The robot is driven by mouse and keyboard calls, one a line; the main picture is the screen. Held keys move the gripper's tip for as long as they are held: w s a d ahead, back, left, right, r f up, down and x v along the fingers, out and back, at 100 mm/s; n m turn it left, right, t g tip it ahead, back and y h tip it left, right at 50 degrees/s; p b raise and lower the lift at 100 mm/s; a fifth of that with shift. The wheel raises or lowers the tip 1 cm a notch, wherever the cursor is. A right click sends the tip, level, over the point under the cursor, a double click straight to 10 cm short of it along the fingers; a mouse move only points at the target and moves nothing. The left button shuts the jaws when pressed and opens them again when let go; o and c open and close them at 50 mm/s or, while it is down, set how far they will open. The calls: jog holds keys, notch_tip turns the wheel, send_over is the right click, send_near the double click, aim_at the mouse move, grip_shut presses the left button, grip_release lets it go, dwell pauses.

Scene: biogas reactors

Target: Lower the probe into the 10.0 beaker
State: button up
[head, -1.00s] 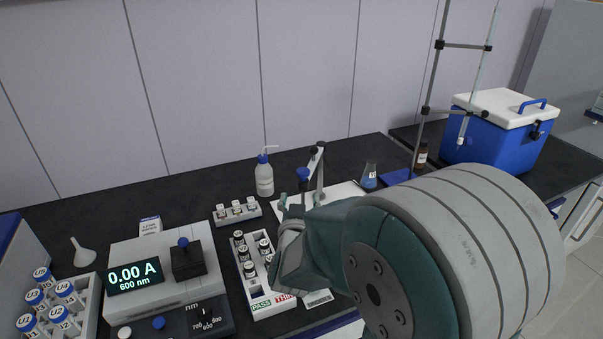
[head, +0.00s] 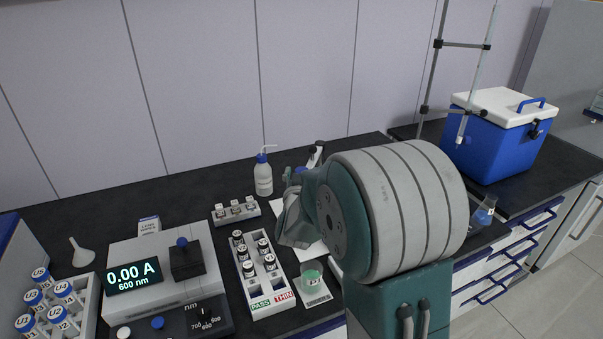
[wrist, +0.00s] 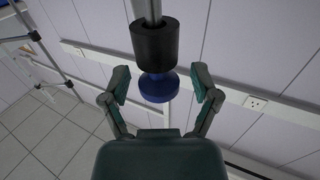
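A blue round cap (wrist: 158,87) with a black sleeve (wrist: 155,42) and a metal rod shows in the wrist view. It looks like the top of the probe or its holder; I cannot tell which. My gripper (wrist: 162,88) is open around the blue cap, with a visible gap on both sides. In the head view my arm covers most of the gripper and the probe's stand; the stand's dark top (head: 316,152) shows just above the arm. No beaker marked 10.0 can be read.
A vial rack (head: 262,292) stands left of the green beaker, with a small rack (head: 236,212) and wash bottle (head: 263,178) behind. A photometer (head: 150,275) is at left. A flask with blue liquid (head: 484,214) and a blue cooler (head: 497,135) are at right.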

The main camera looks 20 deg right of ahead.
grip_shut()
notch_tip(320, 180, up, 8)
jog(key=shift+r, duration=0.35)
jog(key=shift+o, duration=1.9)
grip_release()
jog(key=shift+f, duration=0.2)
